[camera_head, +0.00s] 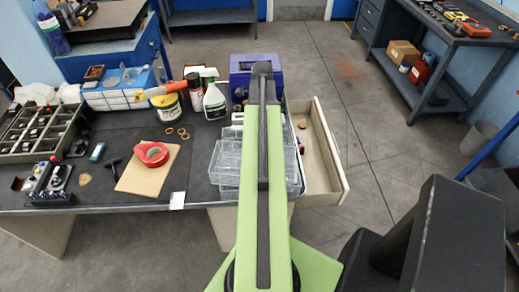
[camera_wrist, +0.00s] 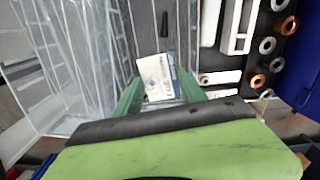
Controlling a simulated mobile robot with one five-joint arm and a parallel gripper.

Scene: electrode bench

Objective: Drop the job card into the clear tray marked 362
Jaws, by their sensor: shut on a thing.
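The job card (camera_wrist: 157,72), small, white with blue print, is between the green fingers of my gripper (camera_wrist: 159,88) in the wrist view. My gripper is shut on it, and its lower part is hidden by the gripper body. Clear trays (camera_wrist: 62,65) stand left of the card in the wrist view, with more clear plastic around and beyond it. In the head view the clear trays (camera_head: 226,160) sit at the bench's right end, partly covered by my arm. I cannot read the number 362 on any tray. My gripper is hidden behind my arm in the head view.
An open drawer (camera_head: 329,150) juts out right of the trays. A blue box (camera_head: 240,72) and a spray bottle (camera_head: 214,100) stand behind them. Metal rings (camera_wrist: 267,45) and white parts lie right of the card.

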